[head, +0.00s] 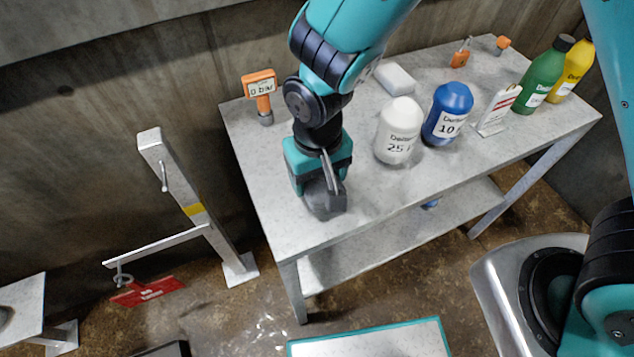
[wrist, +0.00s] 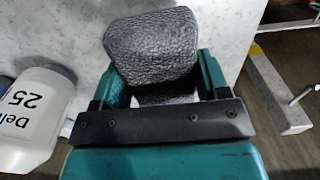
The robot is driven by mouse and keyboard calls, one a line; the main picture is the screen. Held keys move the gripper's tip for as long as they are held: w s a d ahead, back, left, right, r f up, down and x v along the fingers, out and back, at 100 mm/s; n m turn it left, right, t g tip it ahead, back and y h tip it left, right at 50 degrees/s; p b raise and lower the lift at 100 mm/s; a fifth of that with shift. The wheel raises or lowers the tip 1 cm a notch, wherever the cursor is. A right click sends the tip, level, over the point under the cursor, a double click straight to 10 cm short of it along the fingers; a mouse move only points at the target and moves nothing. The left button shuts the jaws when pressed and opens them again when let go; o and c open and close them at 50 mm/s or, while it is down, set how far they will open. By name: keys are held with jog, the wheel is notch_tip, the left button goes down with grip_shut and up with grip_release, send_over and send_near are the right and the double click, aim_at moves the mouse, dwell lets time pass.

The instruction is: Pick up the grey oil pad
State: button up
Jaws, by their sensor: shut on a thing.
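The grey oil pad (head: 325,201) is at the left part of the light grey table (head: 272,222). It is dark grey, block-shaped and rough-textured in the wrist view (wrist: 153,48). My gripper (head: 325,181) comes down on it from above and is shut on it. In the wrist view my gripper's two teal jaws (wrist: 160,85) are at either side of the pad. The fingertips are partly hidden by the pad and the gripper body. I cannot tell whether the pad touches the table or is slightly above it.
A white bottle marked 25 (head: 398,131) stands right of my gripper, with a blue bottle (head: 447,114) beside it. An orange gauge (head: 261,92) stands behind. A white block (head: 394,78), a small card stand (head: 497,110), green (head: 545,80) and yellow (head: 571,72) bottles are farther right. The front-left tabletop is clear.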

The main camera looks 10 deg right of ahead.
notch_tip(320, 180, up, 25)
jog(key=p, duration=0.1)
jog(key=shift+f, duration=0.2)
